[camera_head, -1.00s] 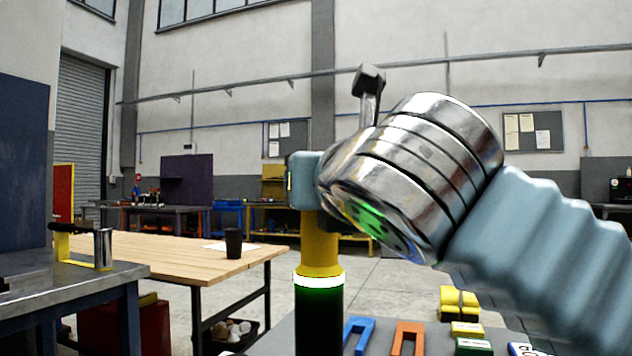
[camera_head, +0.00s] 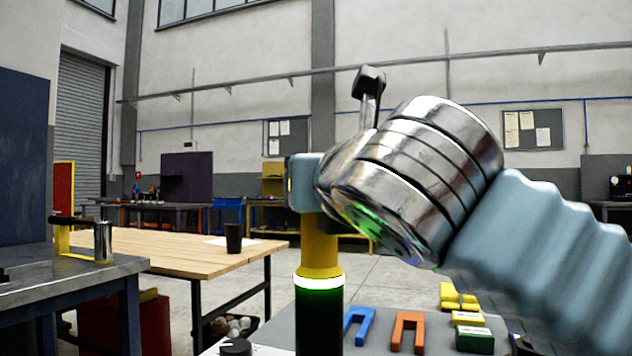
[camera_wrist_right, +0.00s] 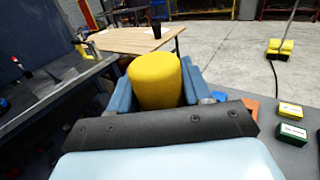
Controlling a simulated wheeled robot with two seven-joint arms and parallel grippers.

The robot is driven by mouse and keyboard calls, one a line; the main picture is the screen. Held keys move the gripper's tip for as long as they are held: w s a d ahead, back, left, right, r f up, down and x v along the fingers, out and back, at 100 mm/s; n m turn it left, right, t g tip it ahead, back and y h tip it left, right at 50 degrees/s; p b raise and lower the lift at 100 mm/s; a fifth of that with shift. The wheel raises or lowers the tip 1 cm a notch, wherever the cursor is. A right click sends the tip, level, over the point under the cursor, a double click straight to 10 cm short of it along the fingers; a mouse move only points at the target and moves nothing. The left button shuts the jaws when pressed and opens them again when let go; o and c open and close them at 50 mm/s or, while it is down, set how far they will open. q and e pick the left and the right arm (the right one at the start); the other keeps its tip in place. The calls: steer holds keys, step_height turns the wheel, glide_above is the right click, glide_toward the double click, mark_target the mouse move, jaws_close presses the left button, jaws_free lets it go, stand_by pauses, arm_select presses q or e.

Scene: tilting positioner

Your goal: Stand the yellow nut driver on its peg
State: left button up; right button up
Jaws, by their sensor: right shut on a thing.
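My right gripper (camera_head: 307,182) is at the end of the silver and light-blue arm from the right and is shut on the yellow nut driver (camera_head: 320,245). The driver hangs upright below the jaws and flares at its lower end. In the right wrist view, its thick yellow body (camera_wrist_right: 155,80) sits between the jaws. Directly below the flare is a glowing white ring on a dark cylinder (camera_head: 320,325). I cannot tell whether that cylinder belongs to the driver or stands behind it. I cannot make out a peg. My left gripper is not in view.
A grey surface holds a blue fork-shaped piece (camera_head: 358,325), an orange one (camera_head: 408,330), green box (camera_head: 475,340) and yellow blocks (camera_head: 458,297). A wooden table (camera_head: 180,250) with a dark cup (camera_head: 233,238) stands beyond. A metal bench (camera_head: 70,285) is at left.

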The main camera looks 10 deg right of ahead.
steer(key=shift+f+b, duration=0.3)
steer(key=shift+f, duration=0.1)
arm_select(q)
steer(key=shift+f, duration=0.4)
arm_select(e)
steer(key=o, duration=1.7)
steer(key=shift+f, duration=0.1)
steer(key=shift+c, duration=0.2)
steer(key=s+r+p, duration=0.1)
steer(key=r+p, duration=0.1)
steer(key=s+r+p, duration=0.1)
steer(key=r+p, duration=0.1)
steer(key=s+r+p, duration=0.1)
steer(key=r+p, duration=0.1)
steer(key=r, duration=0.1)
steer(key=shift+r+p, duration=0.1)
steer(key=shift+p, duration=0.2)
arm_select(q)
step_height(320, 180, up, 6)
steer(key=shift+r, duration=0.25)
